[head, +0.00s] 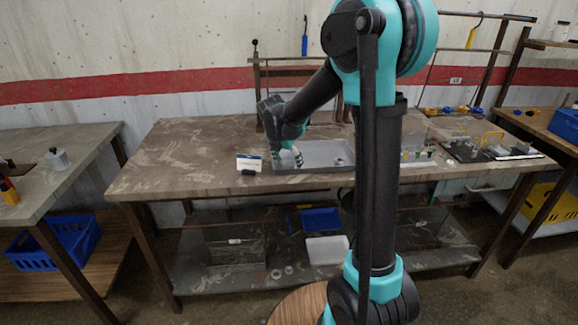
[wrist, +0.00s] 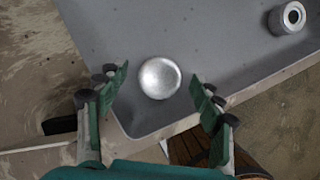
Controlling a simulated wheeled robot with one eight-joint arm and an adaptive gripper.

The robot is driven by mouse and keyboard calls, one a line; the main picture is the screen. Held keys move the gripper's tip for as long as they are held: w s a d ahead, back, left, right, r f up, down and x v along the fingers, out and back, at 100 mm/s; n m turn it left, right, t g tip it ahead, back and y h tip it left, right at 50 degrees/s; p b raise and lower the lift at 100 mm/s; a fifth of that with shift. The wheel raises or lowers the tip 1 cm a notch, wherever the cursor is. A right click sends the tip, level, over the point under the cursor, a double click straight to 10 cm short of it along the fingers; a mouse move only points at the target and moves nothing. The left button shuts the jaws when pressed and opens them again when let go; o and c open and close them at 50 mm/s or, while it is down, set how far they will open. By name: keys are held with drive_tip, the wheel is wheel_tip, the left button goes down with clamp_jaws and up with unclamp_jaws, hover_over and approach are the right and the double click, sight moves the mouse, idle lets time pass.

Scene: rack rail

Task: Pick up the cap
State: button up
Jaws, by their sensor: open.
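The cap, a round silvery disc (wrist: 160,78), lies in a grey tray (wrist: 110,25) near the tray's corner in the wrist view. My gripper (wrist: 158,95) is open, with one green-padded finger on each side of the disc in the picture and nothing between the pads that I can see touching. In the head view my gripper (head: 291,158) points down at the left end of the tray (head: 325,153) on the workbench. The disc is too small to make out clearly there.
A silvery ring-shaped part (wrist: 287,18) lies in the tray at upper right. A white label card (head: 249,163) stands on the bench left of the tray. Small parts and fixtures (head: 470,150) stand to the right. The bench's left side is clear.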

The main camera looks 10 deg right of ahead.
drive_tip(key=c, duration=1.2)
drive_tip(key=shift+o, duration=0.2)
drive_tip(key=shift+r, duration=0.1)
